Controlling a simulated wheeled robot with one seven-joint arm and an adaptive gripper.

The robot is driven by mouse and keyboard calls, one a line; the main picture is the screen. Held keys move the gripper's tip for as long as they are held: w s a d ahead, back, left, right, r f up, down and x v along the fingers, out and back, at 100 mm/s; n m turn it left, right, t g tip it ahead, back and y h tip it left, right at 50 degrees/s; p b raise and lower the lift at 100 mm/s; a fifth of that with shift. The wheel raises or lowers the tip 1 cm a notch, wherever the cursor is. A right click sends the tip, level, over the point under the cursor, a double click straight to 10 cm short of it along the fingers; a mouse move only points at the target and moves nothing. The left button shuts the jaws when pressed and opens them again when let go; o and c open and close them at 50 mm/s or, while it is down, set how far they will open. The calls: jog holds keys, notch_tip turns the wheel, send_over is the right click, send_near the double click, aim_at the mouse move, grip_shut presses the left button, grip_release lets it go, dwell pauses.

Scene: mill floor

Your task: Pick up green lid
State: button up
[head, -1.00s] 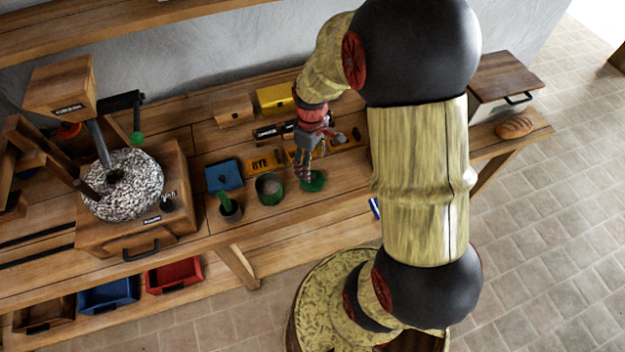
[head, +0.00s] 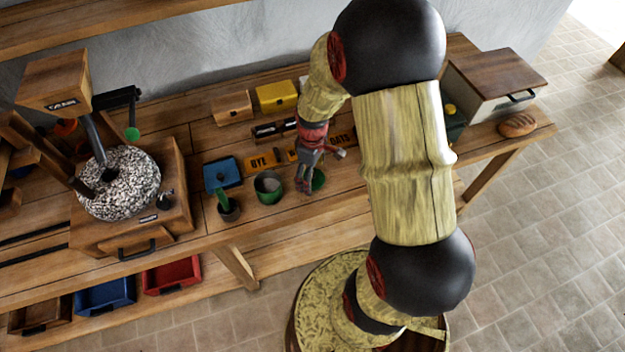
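The green lid (head: 319,180) lies on the wooden bench, just right of the green cup (head: 268,190). It is partly hidden by my gripper (head: 305,190). My gripper points down at the lid's left side, with its fingertips low near the bench. The fingers are small and overlap in this view, so I cannot tell whether they touch the lid or how far apart they are. The green cup stands upright with its top uncovered and greyish contents showing.
A dark pot with a green item (head: 227,207) and a blue box (head: 222,175) stand left of the cup. Labelled blocks (head: 262,161) lie behind. A stone mill (head: 120,183) fills the left. A bread loaf (head: 517,125) lies at the right end.

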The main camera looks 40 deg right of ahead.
jog(key=shift+c, duration=0.3)
jog(key=c, duration=1)
jog(key=shift+c, duration=0.2)
jog(key=shift+r, duration=0.2)
